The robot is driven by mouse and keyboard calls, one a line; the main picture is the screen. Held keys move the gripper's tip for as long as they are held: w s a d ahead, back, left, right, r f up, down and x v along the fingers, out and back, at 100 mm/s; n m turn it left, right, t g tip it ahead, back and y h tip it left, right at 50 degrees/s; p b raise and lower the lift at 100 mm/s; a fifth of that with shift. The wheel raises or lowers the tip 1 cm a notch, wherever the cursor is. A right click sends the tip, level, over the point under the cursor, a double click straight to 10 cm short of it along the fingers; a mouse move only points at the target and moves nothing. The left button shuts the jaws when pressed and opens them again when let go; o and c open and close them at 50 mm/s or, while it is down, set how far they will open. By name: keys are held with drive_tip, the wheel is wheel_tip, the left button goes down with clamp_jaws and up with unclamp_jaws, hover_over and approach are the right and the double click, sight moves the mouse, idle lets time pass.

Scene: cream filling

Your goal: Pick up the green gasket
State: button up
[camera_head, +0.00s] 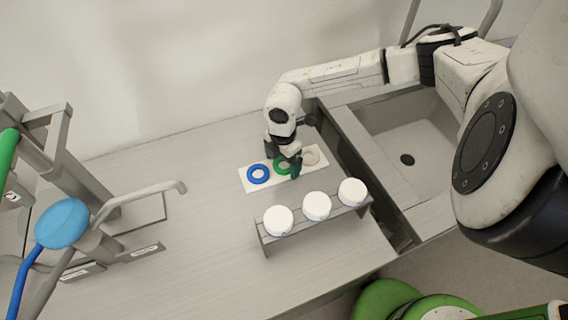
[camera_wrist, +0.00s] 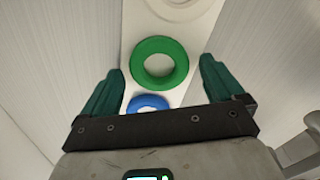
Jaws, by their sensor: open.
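The green gasket (camera_wrist: 160,63) is a flat ring lying on a white board (camera_head: 246,184). In the wrist view it sits just ahead of my gripper (camera_wrist: 158,80), centred between the two green fingers. My gripper is open and nothing is between the fingertips that I can see touching them. In the head view my gripper (camera_head: 283,163) points down over the board and partly hides the green gasket (camera_head: 281,168). A blue gasket (camera_head: 258,174) lies to its left and a pale gasket (camera_head: 311,157) to its right.
A grey rack (camera_head: 318,222) with three white-capped containers (camera_head: 316,206) stands in front of the board. A sink (camera_head: 408,150) is to the right. A metal fixture with a blue knob (camera_head: 62,223) is at the left. The counter (camera_head: 180,260) left of the rack is clear.

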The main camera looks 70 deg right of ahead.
drive_tip(key=c, duration=1.1)
